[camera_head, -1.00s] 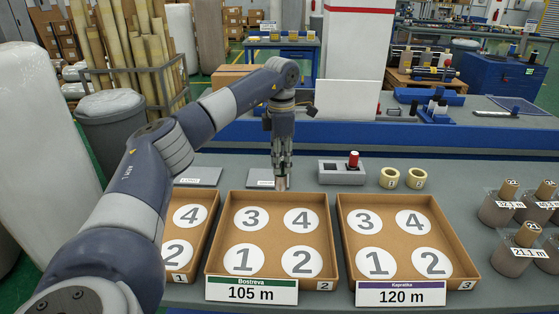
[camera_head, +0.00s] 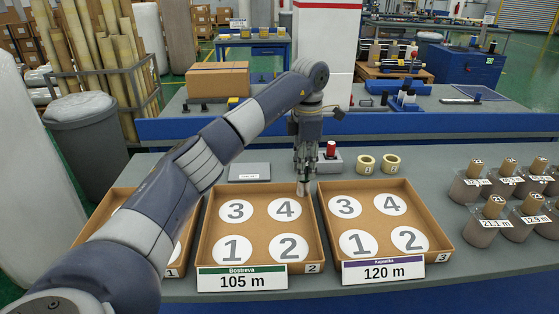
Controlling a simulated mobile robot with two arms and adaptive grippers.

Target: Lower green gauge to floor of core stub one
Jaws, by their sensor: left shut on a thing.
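My left gripper (camera_head: 304,180) points straight down and is shut on a small pale grey piece, the gauge (camera_head: 302,188). Its green part is not visible; the fingers cover its top. It hangs over the back edge of the middle tray, in front of the grey gauge block (camera_head: 336,164). A red-topped gauge (camera_head: 331,149) stands in that block. Two short yellowish core stubs, a left one (camera_head: 366,165) and a right one (camera_head: 391,164), stand right of the block, apart from the gripper. Their labels are too small to read surely. My right gripper is out of view.
The middle tray (camera_head: 317,236) and right tray (camera_head: 436,215) are empty, with numbered circles. My left arm covers much of the left tray. Several wrapped rolls (camera_head: 470,188) with length labels stand at the right. A flat grey plate (camera_head: 249,172) lies behind the middle tray.

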